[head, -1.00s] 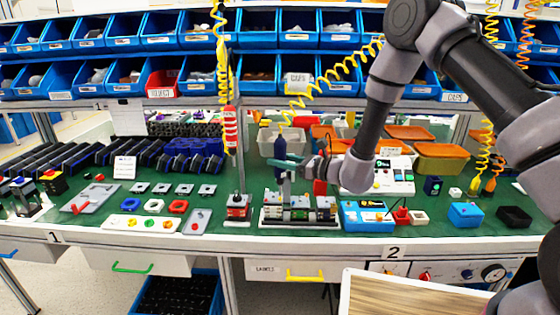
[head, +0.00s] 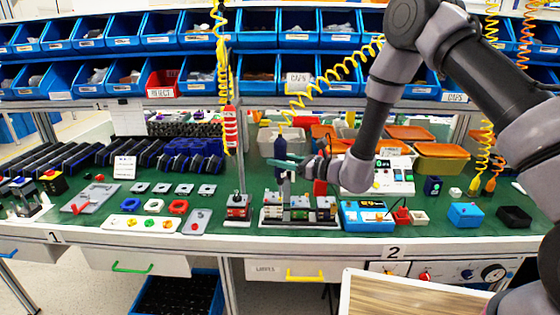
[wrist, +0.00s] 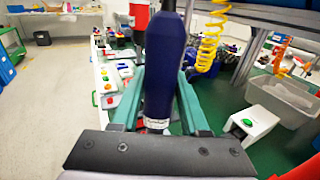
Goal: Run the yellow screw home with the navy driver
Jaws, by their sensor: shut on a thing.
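The navy driver (head: 280,150) hangs upright below a yellow coiled cord over the workbench. My gripper (head: 286,163), with teal fingers, is shut around it. In the wrist view the driver's navy body (wrist: 165,70) stands between the teal fingers of my gripper (wrist: 160,96). The driver's lower end is over the left part of a grey fixture (head: 300,224) carrying several small blocks. I cannot make out the yellow screw or whether the driver's tip touches anything.
A small red-and-black block (head: 238,206) stands left of the fixture, near a thin upright post. A blue box (head: 366,218) is close on its right. Grey and orange trays (head: 442,157) and blue bins stand behind. A red-and-white tool (head: 230,130) hangs at the left.

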